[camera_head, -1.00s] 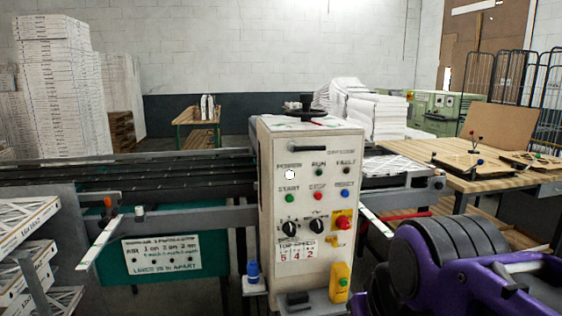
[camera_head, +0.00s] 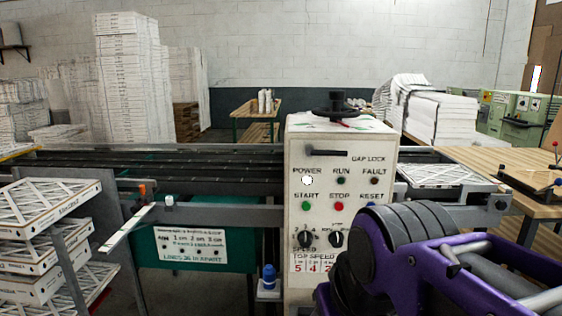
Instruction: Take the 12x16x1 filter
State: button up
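Boxed filters with white frames and lattice faces lie stacked on a rack at the left. The top filter (camera_head: 45,207) has print on its front edge, too small to read surely. Another filter (camera_head: 38,256) and a lower one (camera_head: 35,286) lie beneath it. One more lattice-faced filter (camera_head: 440,175) lies flat on the machine at the right. I cannot tell which is 12x16x1. My purple and black arm fills the lower right, but my gripper is not in view.
A control box (camera_head: 340,180) with buttons and knobs stands mid-view, beside a dark conveyor (camera_head: 200,172). A wooden table (camera_head: 480,160) is at the right. Tall white stacks (camera_head: 130,80) stand at the back left. A blue-capped bottle (camera_head: 268,278) sits low by the box.

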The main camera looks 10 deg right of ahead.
aim_at(427, 177)
jog(key=i+l+u, duration=0.2)
jog(key=l, duration=0.35)
jog(key=l+u, duration=0.15)
jog(key=l, duration=0.4)
jog(key=i+l+u, duration=0.2)
jog(key=l, duration=1.2)
jog(key=i+l, duration=0.1)
jog(key=l, duration=0.75)
jog(key=k+l+u, duration=0.45)
jog(key=i+l+z, duration=0.1)
jog(key=i+z, duration=0.3)
jog(key=i, duration=0.1)
